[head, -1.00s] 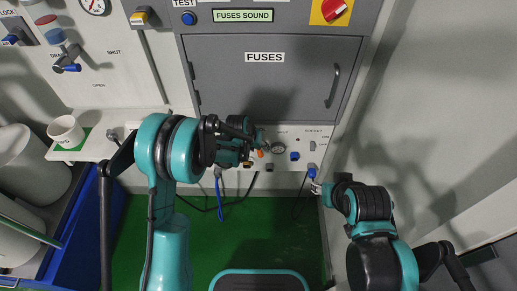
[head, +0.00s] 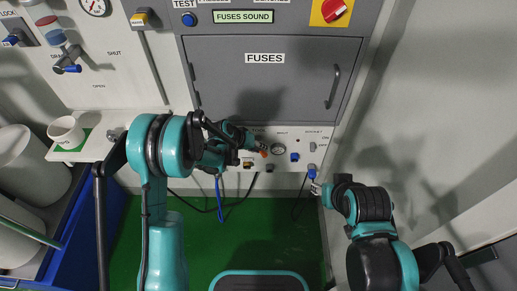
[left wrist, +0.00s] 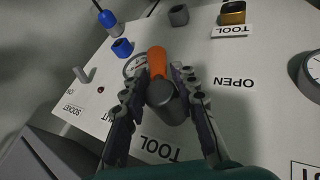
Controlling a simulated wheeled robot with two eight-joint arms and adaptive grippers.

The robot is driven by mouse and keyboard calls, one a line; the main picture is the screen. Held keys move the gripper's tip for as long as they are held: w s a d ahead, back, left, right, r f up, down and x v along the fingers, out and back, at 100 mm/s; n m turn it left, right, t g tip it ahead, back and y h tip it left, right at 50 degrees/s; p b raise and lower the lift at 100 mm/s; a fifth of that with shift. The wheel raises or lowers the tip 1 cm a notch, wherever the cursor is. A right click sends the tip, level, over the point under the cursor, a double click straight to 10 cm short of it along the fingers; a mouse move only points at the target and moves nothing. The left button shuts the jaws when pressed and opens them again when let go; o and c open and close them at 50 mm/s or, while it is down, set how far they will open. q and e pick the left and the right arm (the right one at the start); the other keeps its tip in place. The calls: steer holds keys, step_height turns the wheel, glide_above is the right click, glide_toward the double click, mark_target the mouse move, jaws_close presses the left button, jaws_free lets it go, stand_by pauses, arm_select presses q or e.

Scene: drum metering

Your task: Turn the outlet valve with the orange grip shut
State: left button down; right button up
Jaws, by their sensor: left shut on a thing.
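The outlet valve's orange grip (left wrist: 157,62) sticks out from the pale panel in the left wrist view, with a dark grey cylindrical end (left wrist: 166,98) towards the camera. My left gripper (left wrist: 160,88) has its two fingers on either side of it and is shut on it. OPEN is lettered to the right of the grip; a partly covered label ending in UT is to the left. In the head view the orange grip (head: 264,153) is a small spot at the tip of my left gripper (head: 258,148). My right gripper (head: 317,188) is low at the right, its fingers too small to judge.
A round gauge (head: 278,149) and a blue knob (head: 295,157) sit right of the grip. A blue plug (head: 312,173) with a dark cable is close to my right gripper. The grey fuse cabinet (head: 225,80) is above. A white mug (head: 66,131) stands on the left shelf.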

arm_select(q)
steer(key=h, duration=0.3)
steer(key=n+h, duration=0.1)
steer(key=h, duration=0.2)
steer(key=shift+d+r+t, duration=0.15)
steer(key=shift+d+t, duration=0.05)
steer(key=shift+t, duration=0.2)
steer(key=h, duration=0.1)
steer(key=n+t+h, duration=0.1)
steer(key=h, duration=0.1)
steer(key=n+h, duration=0.1)
steer(key=h, duration=0.1)
steer(key=shift+d+r, duration=0.15)
steer(key=shift+r, duration=0.25)
steer(key=shift+h, duration=0.3)
steer(key=c, duration=1.3)
jaws_free()
steer(key=shift+r, duration=0.1)
